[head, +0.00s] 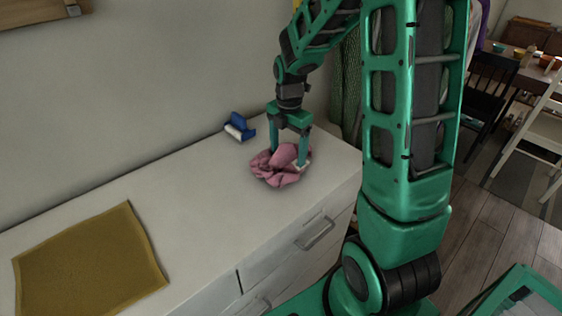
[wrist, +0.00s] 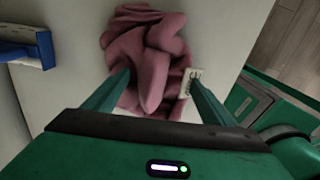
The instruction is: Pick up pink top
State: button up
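The pink top (head: 276,168) lies crumpled in a heap on the white dresser top, near its right end. It also shows in the wrist view (wrist: 148,45), with folds rising between the fingers. My gripper (head: 288,158) points down over the top, with its fingers spread apart on either side of a raised fold. In the wrist view my gripper (wrist: 158,84) is open, and the fingertips are down at the cloth. Whether the tips touch the cloth is hard to tell. A small white tag or block (wrist: 187,82) is at the right fingertip.
A blue and white object (head: 239,127) lies behind the top near the wall. A mustard cloth (head: 90,262) lies flat on the left of the white dresser (head: 215,200). The dresser top between them is clear. Dark chairs (head: 487,85) stand at the far right.

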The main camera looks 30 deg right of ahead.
aim_at(287, 157)
jog(key=shift+c, duration=1.2)
jog(key=shift+r, duration=0.4)
jog(key=c, duration=0.9)
jog(key=r, duration=0.4)
jog(key=shift+s+a, duration=0.2)
jog(key=shift+a, duration=0.15)
jog(key=shift+c, duration=0.7)
jog(key=s+a+r, duration=0.6)
jog(key=a, duration=0.3)
